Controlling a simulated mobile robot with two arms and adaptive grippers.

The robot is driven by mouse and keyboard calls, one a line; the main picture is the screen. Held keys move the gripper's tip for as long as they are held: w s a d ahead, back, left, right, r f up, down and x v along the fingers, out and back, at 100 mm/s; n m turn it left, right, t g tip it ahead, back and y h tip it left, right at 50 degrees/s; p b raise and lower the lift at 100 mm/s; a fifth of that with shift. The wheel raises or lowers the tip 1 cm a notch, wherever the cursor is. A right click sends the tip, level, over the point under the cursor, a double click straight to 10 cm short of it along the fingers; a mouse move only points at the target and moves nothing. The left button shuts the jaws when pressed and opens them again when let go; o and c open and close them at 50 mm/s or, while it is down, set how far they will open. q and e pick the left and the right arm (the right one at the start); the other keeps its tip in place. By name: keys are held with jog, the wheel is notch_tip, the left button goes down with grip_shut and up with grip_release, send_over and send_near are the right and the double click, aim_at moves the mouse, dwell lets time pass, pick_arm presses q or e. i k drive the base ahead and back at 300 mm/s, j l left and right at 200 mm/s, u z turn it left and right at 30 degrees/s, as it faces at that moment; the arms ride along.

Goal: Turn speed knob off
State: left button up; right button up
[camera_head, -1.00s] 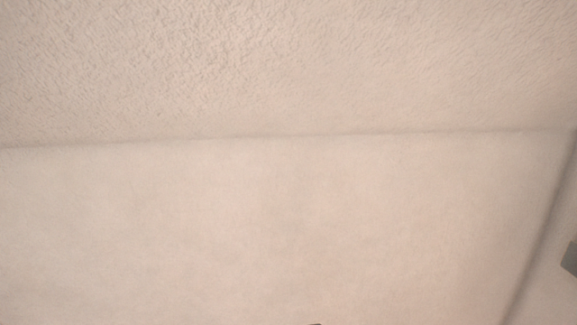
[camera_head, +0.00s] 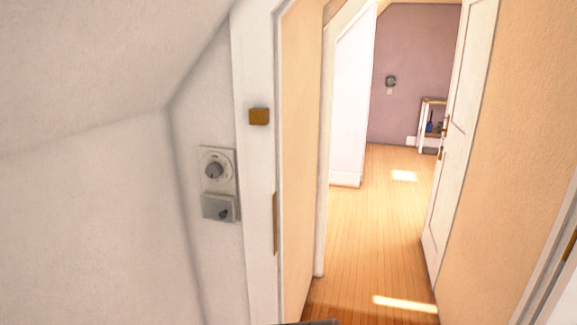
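A wall plate with a round grey dial knob (camera_head: 214,170) is on the white wall left of the door frame. The knob has a pale ring with small marks around it, too small to read. Just below it is a second grey plate (camera_head: 219,208) with a smaller dark control at its right. I cannot tell which of these is the speed knob or how it is set. Neither of my grippers is in view.
A doorway with a white frame (camera_head: 257,190) stands right of the plates, with a brass piece on it. A wood-floored hall (camera_head: 375,220) leads to a purple wall (camera_head: 417,70) and a small shelf. An open white door (camera_head: 455,130) stands at right. Sloped ceiling closes in at left.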

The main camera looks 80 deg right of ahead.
aim_at(214, 171)
jog(key=z, duration=2.2)
